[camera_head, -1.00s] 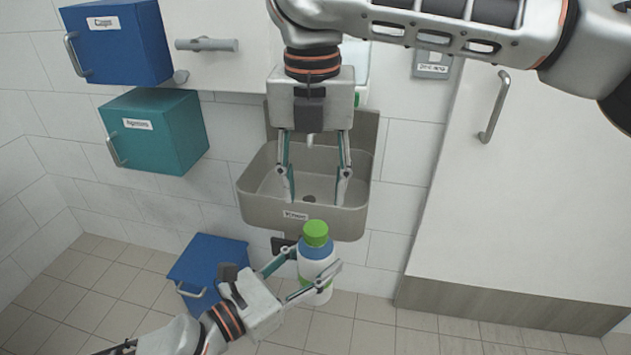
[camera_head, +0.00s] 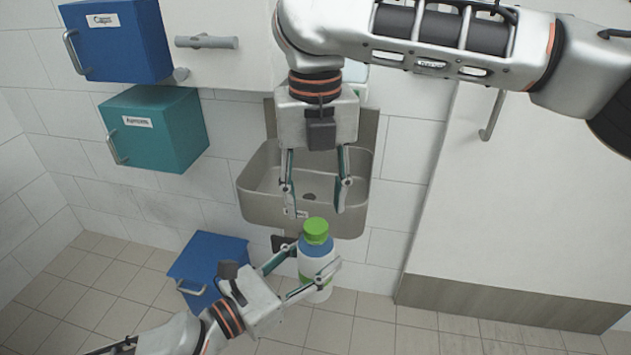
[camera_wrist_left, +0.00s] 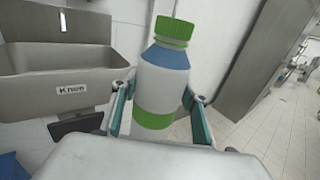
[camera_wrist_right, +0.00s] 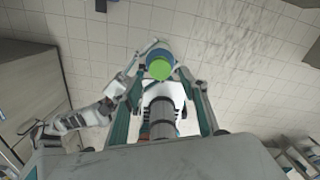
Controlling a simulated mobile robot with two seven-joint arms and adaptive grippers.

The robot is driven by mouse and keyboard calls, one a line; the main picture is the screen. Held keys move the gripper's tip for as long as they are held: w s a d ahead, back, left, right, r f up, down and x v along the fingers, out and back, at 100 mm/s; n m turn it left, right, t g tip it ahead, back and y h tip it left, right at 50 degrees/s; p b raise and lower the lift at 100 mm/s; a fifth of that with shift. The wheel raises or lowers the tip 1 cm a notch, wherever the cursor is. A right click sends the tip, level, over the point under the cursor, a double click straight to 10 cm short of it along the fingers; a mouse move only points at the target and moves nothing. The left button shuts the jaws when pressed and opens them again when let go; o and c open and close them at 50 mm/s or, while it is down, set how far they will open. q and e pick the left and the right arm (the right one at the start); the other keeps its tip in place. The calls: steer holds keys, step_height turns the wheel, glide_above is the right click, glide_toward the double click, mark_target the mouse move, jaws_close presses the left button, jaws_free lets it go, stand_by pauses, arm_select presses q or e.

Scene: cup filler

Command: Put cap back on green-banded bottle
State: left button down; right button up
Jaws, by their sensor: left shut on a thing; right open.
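The bottle (camera_head: 317,268) is white with a blue upper part and a green band, which shows well in the left wrist view (camera_wrist_left: 153,118). A green cap (camera_head: 316,228) sits on its top, in line with the neck, with no visible gap; how tightly it is screwed cannot be told. My left gripper (camera_head: 317,258) is shut around the bottle's body and holds it upright below and in front of the sink. My right gripper (camera_head: 315,210) points down, open and empty, just above the cap. In the right wrist view the cap (camera_wrist_right: 159,69) shows between its fingers.
A grey sink (camera_head: 250,205) is on the wall behind the bottle. A blue box (camera_head: 120,40) and a teal box (camera_head: 165,130) hang at the left. Another blue box (camera_head: 222,258) is low beside my left gripper. A white cabinet (camera_head: 530,200) stands at the right.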

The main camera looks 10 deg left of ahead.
mark_target(316, 225)
steer(key=shift+f, duration=2.4)
steer(key=c, duration=1.2)
steer(key=m, duration=2.2)
steer(key=o, duration=1.3)
steer(key=shift+o, duration=0.2)
